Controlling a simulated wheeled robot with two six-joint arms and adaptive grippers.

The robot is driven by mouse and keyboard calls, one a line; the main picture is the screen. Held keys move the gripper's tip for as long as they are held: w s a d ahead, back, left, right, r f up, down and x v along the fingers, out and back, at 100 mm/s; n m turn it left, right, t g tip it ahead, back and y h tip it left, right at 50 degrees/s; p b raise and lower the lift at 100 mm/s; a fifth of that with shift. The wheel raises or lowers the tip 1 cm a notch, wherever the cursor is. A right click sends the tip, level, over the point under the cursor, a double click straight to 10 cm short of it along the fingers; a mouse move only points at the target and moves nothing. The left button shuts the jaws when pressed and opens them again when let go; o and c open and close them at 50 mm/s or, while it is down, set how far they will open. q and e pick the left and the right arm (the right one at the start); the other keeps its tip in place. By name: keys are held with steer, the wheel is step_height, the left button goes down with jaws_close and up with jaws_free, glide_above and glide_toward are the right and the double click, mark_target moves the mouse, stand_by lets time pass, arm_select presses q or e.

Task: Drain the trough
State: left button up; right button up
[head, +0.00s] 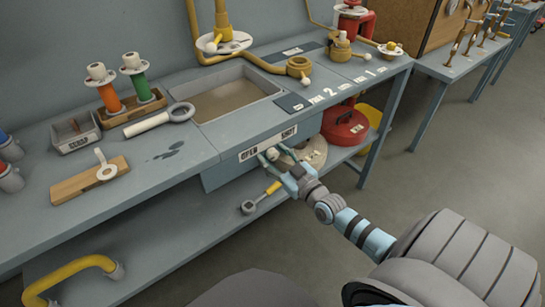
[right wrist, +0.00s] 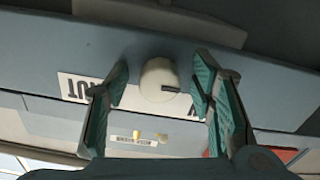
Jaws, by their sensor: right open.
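The trough (head: 236,99) is a rectangular basin sunk in the grey bench top; its inside looks brownish, and I cannot tell liquid from bare bottom. A pale round knob (head: 272,154) is on the bench's front panel between labels OPEN (head: 249,154) and SHUT (head: 289,132). My right gripper (head: 280,167) is open at the knob. In the right wrist view the knob (right wrist: 158,82) lies between the open fingers (right wrist: 160,88), with a gap at the left finger. The knob's dark mark points right there, away from the upside-down SHUT label (right wrist: 75,88). My left gripper is not in view.
Behind the trough stands yellow pipework (head: 262,65). To its left are a white ring-ended tool (head: 160,120), orange and green items (head: 122,87) and a wooden board (head: 90,181). Below, a yellow-handled tool (head: 260,198) and a red lidded pot (head: 345,126) are on the shelf.

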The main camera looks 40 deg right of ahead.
steer(key=shift+w, duration=0.25)
steer(key=shift+c, duration=0.6)
steer(key=c, duration=1.1)
steer(key=shift+o, duration=0.2)
